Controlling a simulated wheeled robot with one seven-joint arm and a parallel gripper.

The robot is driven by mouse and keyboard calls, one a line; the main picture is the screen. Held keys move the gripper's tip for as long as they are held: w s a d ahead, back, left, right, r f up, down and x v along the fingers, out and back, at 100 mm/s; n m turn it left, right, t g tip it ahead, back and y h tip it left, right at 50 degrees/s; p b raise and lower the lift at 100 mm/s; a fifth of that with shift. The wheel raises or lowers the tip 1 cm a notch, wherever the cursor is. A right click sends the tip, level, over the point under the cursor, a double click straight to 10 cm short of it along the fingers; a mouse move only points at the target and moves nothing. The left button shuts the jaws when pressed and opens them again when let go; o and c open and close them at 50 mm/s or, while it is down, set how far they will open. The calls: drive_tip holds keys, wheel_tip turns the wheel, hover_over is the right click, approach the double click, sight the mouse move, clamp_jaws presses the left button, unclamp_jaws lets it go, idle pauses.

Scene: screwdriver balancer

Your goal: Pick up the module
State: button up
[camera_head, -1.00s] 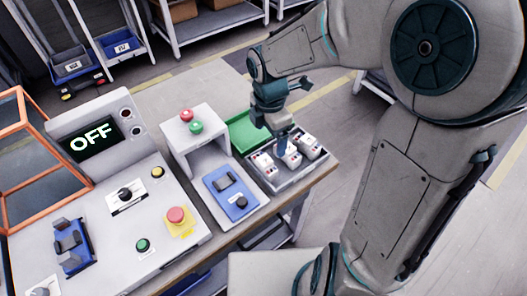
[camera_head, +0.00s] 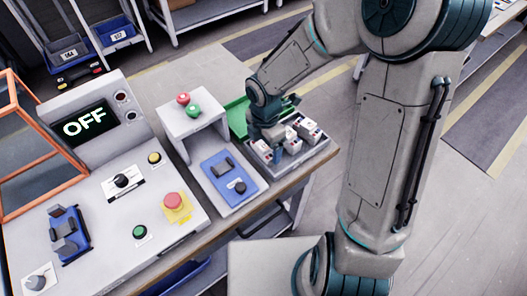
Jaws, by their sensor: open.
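The modules are small white blocks with red and dark details, standing in a grey tray (camera_head: 303,163) at the right end of the workbench. The middle module (camera_head: 293,145) and the right module (camera_head: 309,131) show to the right of my gripper. A left module (camera_head: 263,149) is partly hidden by it. My gripper (camera_head: 278,158) is open and points down into the tray, low among the modules, at the left side of the middle one. Its fingertips are small and partly hidden, so I cannot tell whether they touch or straddle a module.
A green bin (camera_head: 237,117) lies behind the tray. A blue fixture (camera_head: 230,180) under a white stand (camera_head: 190,115) with red and green buttons is left of the tray. A control panel showing OFF (camera_head: 85,122) and an orange-framed cage (camera_head: 35,150) stand further left.

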wheel_tip(320, 180, down, 2)
drive_tip(key=shift+f, duration=0.2)
drive_tip(key=c, duration=0.7)
drive_tip(key=shift+r, duration=0.2)
